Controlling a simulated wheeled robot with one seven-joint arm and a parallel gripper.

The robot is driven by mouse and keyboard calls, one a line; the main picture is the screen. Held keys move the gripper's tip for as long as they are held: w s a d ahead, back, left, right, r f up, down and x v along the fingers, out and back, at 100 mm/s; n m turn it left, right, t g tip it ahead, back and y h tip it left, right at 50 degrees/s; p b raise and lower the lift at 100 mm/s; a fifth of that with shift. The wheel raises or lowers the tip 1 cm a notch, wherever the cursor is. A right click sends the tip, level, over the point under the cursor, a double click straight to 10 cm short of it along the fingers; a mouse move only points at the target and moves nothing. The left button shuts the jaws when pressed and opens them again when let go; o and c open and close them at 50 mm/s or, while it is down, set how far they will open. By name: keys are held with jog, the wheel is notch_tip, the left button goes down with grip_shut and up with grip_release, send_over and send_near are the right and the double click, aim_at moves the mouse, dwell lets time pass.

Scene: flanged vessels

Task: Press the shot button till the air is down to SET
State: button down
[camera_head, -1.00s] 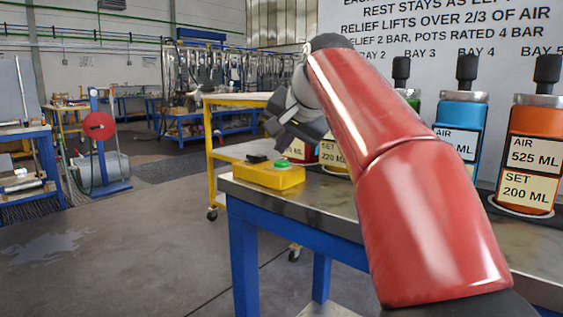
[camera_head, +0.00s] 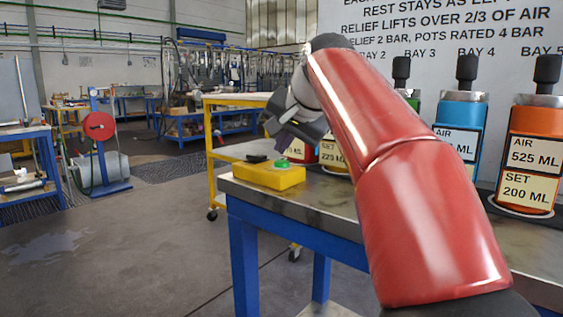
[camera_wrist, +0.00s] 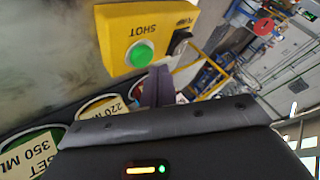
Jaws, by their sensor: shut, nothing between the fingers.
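A yellow box (camera_head: 262,178) sits at the left end of the bench, with a raised green button (camera_head: 282,164) and a dark control on top. The wrist view shows the box (camera_wrist: 115,35) upside down, with SHOT beside the green button (camera_wrist: 139,54) and a second label, partly readable, by the black control (camera_wrist: 180,40). My gripper (camera_head: 283,144) is shut and empty, just above the green button in the head view. Its fingers (camera_wrist: 157,86) appear beside the button in the wrist view; contact cannot be told. The orange vessel (camera_head: 538,125) reads AIR 525 ML, SET 200 ML.
A blue vessel (camera_head: 463,110) stands left of the orange one. Green, yellow and red vessels are mostly hidden by my arm. The wrist view shows labels reading 350 ML and 220. A yellow-framed cart (camera_head: 211,160) stands behind the bench (camera_head: 310,198). The left floor is open.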

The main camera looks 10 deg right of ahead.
aim_at(284, 163)
jog(key=shift+f, duration=0.2)
jog(key=shift+f, duration=0.25)
jog(key=shift+f+b, duration=0.5)
jog(key=shift+b, duration=0.05)
dwell(0.5)
dwell(0.3)
jog(key=shift+r+p, duration=0.95)
jog(key=shift+p, duration=0.05)
notch_tip(284, 163, up, 5)
jog(key=p, duration=0.5)
